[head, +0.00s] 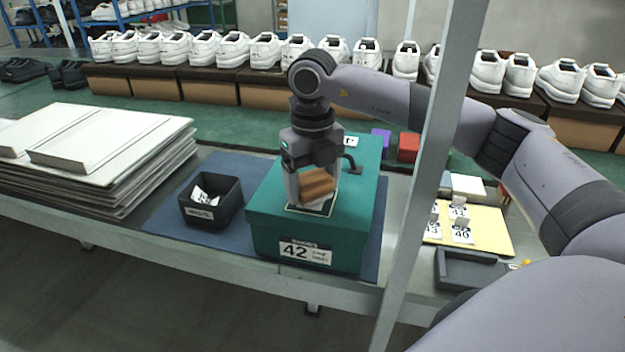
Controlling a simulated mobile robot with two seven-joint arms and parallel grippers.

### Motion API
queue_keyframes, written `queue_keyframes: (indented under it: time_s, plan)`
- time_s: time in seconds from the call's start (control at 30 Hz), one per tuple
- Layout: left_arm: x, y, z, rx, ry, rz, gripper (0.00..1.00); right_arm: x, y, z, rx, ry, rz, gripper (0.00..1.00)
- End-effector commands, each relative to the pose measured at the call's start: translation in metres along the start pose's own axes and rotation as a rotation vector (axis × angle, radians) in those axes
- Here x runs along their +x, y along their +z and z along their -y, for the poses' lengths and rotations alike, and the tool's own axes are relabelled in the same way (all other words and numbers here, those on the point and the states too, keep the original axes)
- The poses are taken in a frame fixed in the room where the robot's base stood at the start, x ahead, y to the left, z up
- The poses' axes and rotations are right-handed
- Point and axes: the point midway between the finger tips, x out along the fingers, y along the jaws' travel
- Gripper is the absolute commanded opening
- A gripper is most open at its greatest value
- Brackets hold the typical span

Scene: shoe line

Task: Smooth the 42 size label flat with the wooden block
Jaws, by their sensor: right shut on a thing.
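My right gripper (312,187) points down over the lid of the teal shoe box (262,215) and is shut on the wooden block (318,182). The block is at the lid's front part. Under it, the edge of a white label (322,208) shows on the lid; the block and fingers hide most of it, so its number cannot be read. Whether the block touches the label is hard to tell. Another label reading 42 (305,251) is on the box's front face. My left gripper is not in view.
A dark waste bin (211,212) holding scraps stands left of the box on a blue mat (170,228). Stacked cardboard sheets (100,150) lie farther left. A yellow board (490,236) with size labels and a grey tray (468,270) are right, beyond a metal post (432,150).

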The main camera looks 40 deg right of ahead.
Motion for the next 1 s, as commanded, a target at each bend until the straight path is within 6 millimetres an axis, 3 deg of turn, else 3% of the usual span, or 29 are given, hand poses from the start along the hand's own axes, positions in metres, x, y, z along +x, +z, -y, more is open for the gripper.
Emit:
queue_keyframes:
  time_s: [0.27,0.7,1.0]
  plan:
    - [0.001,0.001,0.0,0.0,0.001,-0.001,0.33,0.003,-0.001,-0.001,-0.001,0.0,0.0,0.5]
    - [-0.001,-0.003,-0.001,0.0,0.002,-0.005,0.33,0.003,-0.026,-0.026,-0.002,-0.001,-0.001,0.5]
    - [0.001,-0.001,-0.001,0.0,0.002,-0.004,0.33,0.006,-0.027,-0.027,0.002,0.0,-0.001,0.5]
